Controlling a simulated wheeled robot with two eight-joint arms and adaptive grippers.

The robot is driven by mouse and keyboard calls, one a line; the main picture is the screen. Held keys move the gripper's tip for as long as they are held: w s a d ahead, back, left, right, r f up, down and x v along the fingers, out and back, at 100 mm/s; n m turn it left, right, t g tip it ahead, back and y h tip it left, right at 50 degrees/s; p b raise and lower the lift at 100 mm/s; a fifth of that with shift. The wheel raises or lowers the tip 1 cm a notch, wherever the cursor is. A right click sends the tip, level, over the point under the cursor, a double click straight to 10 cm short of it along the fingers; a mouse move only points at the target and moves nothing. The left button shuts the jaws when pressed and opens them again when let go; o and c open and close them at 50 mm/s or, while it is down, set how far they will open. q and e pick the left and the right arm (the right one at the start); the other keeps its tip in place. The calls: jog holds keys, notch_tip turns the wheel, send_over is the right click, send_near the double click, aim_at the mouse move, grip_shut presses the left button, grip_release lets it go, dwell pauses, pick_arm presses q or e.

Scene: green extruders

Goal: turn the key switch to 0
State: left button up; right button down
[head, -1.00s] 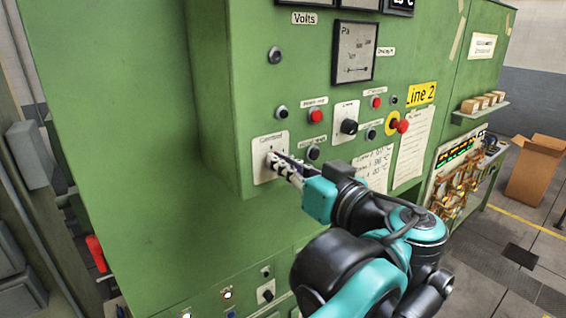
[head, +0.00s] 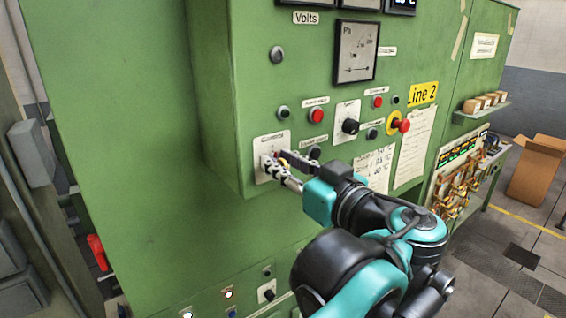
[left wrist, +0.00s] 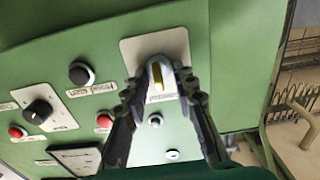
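The key switch is a round metal lock with a yellow key (left wrist: 158,77) on a pale plate (left wrist: 176,42) labelled at its edge. In the head view, the same plate (head: 271,144) sits low at the left of the green panel, with the key partly hidden by the fingers. My left gripper (head: 277,162) is at the plate. In the left wrist view, its two dark fingers (left wrist: 161,90) stand apart on either side of the key, with gaps showing. The key's bar runs nearly upright in that view. The position marks are too small to read. My right gripper is not in view.
Close by on the panel are a dark button (head: 314,152), a red button (head: 316,116), a black rotary knob (head: 350,126) and a red emergency stop (head: 401,125). A shelf (head: 482,112) with small boxes and a cardboard box (head: 536,168) are at the right.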

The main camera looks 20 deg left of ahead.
pick_arm(q)
jog(key=v, duration=1.2)
jog(key=shift+s, duration=0.1)
